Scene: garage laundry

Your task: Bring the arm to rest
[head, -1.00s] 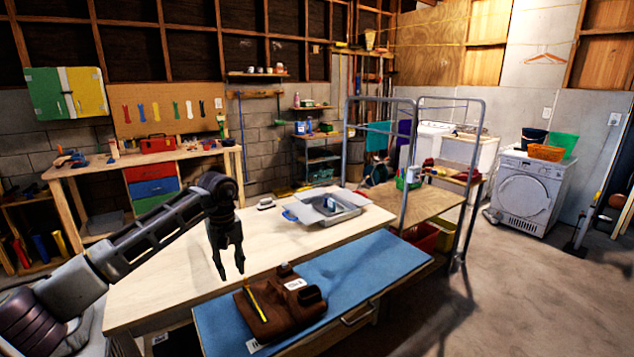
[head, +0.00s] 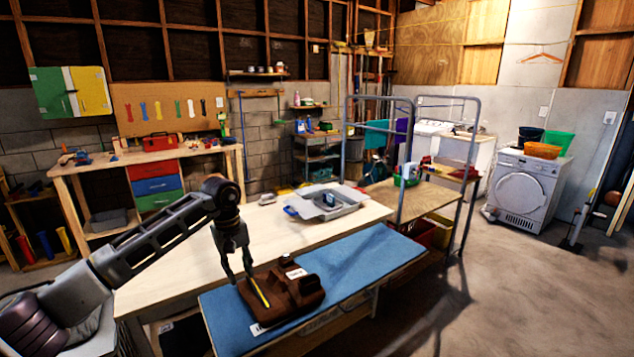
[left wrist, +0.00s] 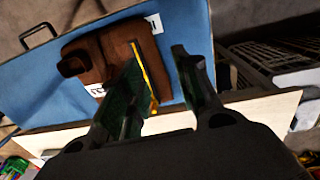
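My left gripper (head: 238,275) hangs pointing down above the near edge of the table, just behind the left end of a brown caddy (head: 293,292). In the left wrist view its two fingers (left wrist: 165,80) are spread apart with nothing between them that I can see held. The brown caddy (left wrist: 108,55) sits on the blue mat, with a yellow strip (left wrist: 144,70) along its edge and white labels beside it. The yellow strip appears past the left finger, and I cannot tell how close it is. My right gripper is in neither view.
The blue mat (head: 365,260) covers a bench along the front of the pale wooden table (head: 275,232). A grey tray (head: 325,203) stands toward the table's far right. A metal rack (head: 473,180) rises right of the table. Open floor lies at the right.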

